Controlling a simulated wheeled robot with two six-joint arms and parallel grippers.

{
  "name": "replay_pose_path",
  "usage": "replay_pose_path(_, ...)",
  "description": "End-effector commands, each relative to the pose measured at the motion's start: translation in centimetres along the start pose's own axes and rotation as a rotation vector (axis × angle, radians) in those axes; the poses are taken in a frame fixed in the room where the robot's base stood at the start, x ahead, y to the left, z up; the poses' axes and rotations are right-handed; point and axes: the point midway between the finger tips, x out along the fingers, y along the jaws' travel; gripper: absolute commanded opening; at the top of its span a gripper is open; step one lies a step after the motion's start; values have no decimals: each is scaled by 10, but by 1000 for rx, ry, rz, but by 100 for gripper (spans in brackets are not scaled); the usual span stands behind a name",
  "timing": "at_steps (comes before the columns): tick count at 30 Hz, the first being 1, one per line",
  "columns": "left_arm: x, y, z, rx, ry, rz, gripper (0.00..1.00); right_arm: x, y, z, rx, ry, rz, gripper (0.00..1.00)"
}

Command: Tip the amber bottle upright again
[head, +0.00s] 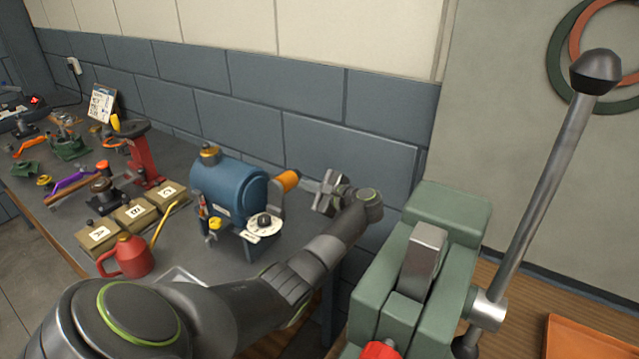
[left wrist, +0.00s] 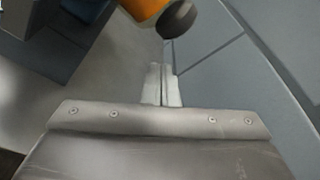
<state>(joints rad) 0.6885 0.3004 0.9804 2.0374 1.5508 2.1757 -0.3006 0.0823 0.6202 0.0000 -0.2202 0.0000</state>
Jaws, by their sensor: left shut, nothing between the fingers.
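I cannot make out an amber bottle for certain. An orange cylinder (head: 287,181) shows at the right end of the blue tank; whether it is the bottle or a part of the tank I cannot tell. In the left wrist view, an orange body (left wrist: 143,8) with a dark grey end (left wrist: 179,18) shows at the top edge, mostly cut off. My left gripper (head: 328,191) is just right of the orange cylinder, apart from it. Its fingers (left wrist: 163,86) are shut and empty. My right gripper is not in view.
The blue tank (head: 226,190) stands on the dark bench (head: 60,205) before a grey block wall. Boxes, a red oil can (head: 128,258) and tools crowd the bench to the left. A green press (head: 440,225) with a long lever (head: 545,185) stands close on the right.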

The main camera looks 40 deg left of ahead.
Motion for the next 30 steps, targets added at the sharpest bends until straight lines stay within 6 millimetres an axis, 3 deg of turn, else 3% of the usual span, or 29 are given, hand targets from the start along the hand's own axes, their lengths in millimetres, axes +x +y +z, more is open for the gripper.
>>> replay_pose_path(1, -3, -3, 9, 1, 0, 0, 0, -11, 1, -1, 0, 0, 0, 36)
replay_pose_path(9, -9, -1, 25, 1, 0, -1, 0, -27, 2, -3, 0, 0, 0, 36)
replay_pose_path(24, -10, 0, 27, 2, -1, 0, 0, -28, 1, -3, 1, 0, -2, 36)
replay_pose_path(30, -10, -1, 24, -11, -1, -3, 0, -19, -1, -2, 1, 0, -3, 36)
